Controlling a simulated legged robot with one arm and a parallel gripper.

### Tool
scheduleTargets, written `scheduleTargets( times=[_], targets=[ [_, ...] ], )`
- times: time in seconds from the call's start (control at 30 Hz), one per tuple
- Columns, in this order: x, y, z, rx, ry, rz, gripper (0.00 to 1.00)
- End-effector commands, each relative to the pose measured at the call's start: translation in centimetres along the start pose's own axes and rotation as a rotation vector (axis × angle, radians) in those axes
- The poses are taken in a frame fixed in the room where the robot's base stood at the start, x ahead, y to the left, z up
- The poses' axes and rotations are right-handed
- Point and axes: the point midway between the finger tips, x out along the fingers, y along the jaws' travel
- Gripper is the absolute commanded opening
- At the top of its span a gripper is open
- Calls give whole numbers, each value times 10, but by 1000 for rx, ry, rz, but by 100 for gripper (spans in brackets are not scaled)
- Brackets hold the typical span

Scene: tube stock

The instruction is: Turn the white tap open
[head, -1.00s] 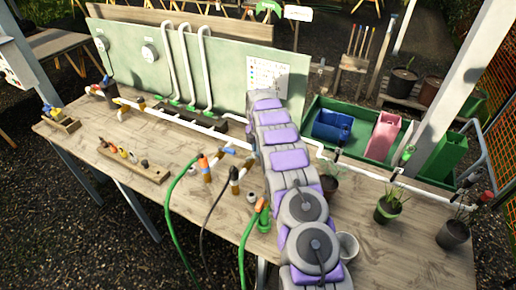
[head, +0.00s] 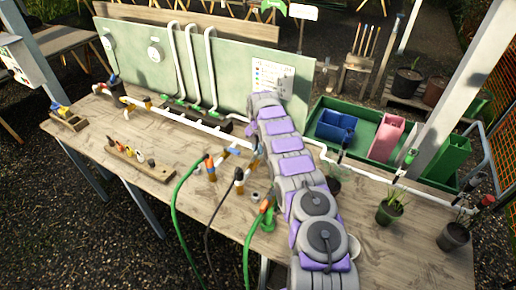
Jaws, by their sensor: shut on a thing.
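My arm (head: 290,165) reaches from the bottom of the head view up across the workbench (head: 165,165). My gripper is hidden behind the arm, so its jaws and what they touch do not show. I cannot pick out the white tap for certain; it may be behind the arm. Just left of the arm stand several pipe fittings: one with a blue handle (head: 231,151), one with a dark top and black hose (head: 239,177), and one with an orange-red top (head: 210,167). A white pipe (head: 205,127) runs along the bench and passes behind the arm.
A green panel (head: 140,60) with white looped pipes stands at the back. A wooden block with knobs (head: 130,160) lies at left. Potted plants (head: 391,208) stand at right, before a green tray (head: 365,120) of bins. Green hoses hang over the front edge.

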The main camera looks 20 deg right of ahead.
Motion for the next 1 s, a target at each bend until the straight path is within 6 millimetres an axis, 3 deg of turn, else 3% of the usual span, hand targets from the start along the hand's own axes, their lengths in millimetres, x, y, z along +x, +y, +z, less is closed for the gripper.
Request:
scheduleTargets(
  times=[0.23,0.27,0.53,0.83,1.0],
  targets=[
    [-5,2,4,-1,-15,9,0],
    [-5,2,4,-1,-16,10,20],
    [-3,1,2,0,-8,6,45],
    [-5,1,0,0,-6,4,45],
    [-25,0,1,0,-6,4,45]
  ],
)
